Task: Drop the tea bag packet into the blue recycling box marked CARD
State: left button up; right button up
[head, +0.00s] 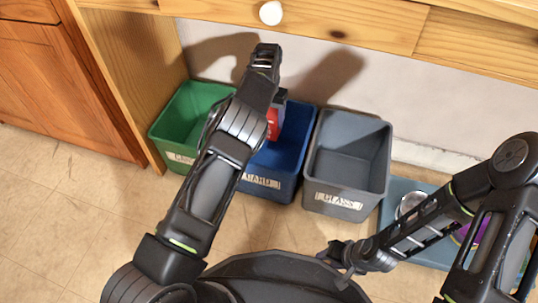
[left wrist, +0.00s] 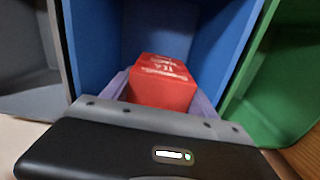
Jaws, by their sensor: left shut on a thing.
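The tea bag packet is a red box with white lettering that reads TEA (left wrist: 160,85); a bit of it shows red in the head view (head: 272,124). My left gripper (left wrist: 162,100) is shut on it, with a finger on each side, and holds it over the opening of the blue CARD box (head: 286,165). The blue walls of that box surround the packet in the left wrist view. My left arm hides part of the box and most of the packet in the head view. My right gripper (head: 338,262) is at the lower middle, away from the boxes; its fingers are too small to judge.
A green box (head: 165,132) stands left of the blue one and a grey GLASS box (head: 345,190) right of it. A wooden desk (head: 330,28) with a white knob overhangs behind. A blue-grey tray (head: 396,187) with a metal bowl-like item lies at right.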

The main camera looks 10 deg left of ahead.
pick_arm(q)
jog(key=o, duration=1.4)
notch_tip(320, 180, up, 7)
jog(key=p, duration=0.3)
jog(key=shift+f, duration=0.1)
jog(key=shift+r+p, duration=0.3)
jog(key=shift+r, duration=0.25)
jog(key=shift+f, duration=0.1)
